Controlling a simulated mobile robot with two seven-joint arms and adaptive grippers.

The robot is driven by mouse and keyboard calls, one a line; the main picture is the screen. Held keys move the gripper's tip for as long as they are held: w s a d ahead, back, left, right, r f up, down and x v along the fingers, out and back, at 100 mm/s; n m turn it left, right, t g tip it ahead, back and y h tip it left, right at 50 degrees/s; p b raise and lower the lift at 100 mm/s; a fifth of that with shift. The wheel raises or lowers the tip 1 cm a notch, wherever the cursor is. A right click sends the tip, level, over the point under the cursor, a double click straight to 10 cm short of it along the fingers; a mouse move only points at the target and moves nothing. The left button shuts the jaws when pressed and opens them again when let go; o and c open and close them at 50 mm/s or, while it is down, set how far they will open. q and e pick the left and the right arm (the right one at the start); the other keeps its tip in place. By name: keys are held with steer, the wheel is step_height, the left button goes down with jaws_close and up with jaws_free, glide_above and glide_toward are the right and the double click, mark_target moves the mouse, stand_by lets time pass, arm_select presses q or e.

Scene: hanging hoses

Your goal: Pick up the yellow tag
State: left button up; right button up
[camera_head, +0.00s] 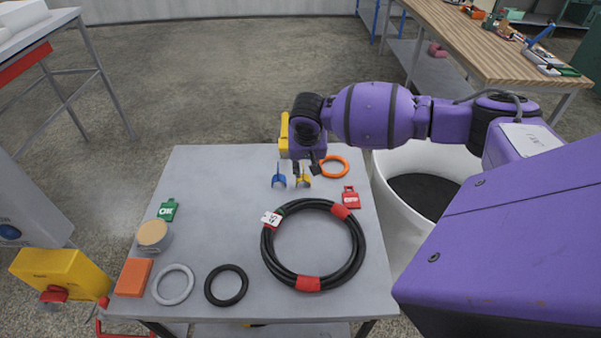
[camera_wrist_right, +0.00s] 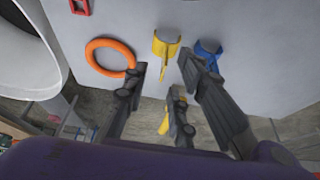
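A small yellow piece (camera_head: 303,181) with a curved, forked end lies near the far side of the grey table; I take it as the yellow tag, though no writing shows. In the right wrist view the yellow tag (camera_wrist_right: 166,50) lies just beyond the fingertips, its thin stem pointing between them. My right gripper (camera_head: 306,167) is above the tag and partly covers it in the head view. In the wrist view the gripper (camera_wrist_right: 163,70) has its fingers spread, with nothing visibly held. Contact with the tag cannot be told. My left gripper is not in view.
A blue forked piece (camera_head: 279,178) lies left of the tag and an orange ring (camera_head: 334,166) right. A red tag (camera_head: 351,197) and a coiled black hose (camera_head: 357,244) lie nearer. A white bin (camera_head: 383,208) stands right of the table (camera_head: 215,220). Its left middle is clear.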

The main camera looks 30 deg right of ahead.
steer(key=x, duration=0.5)
steer(key=shift+w+a, duration=0.2)
steer(key=shift+a, duration=0.05)
steer(key=shift+w+f, duration=0.1)
steer(key=shift+f, duration=0.05)
jaws_close()
steer(key=shift+d+r, duration=0.1)
steer(key=shift+r, duration=0.45)
step_height(320, 180, up, 3)
steer(key=shift+w+f, duration=0.1)
steer(key=shift+f, duration=0.15)
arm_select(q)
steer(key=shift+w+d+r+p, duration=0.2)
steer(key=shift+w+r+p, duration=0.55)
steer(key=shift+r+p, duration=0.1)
arm_select(e)
steer(key=s+a+r, duration=0.9)
steer(key=s+a, duration=0.1)
steer(key=shift+r, duration=0.25)
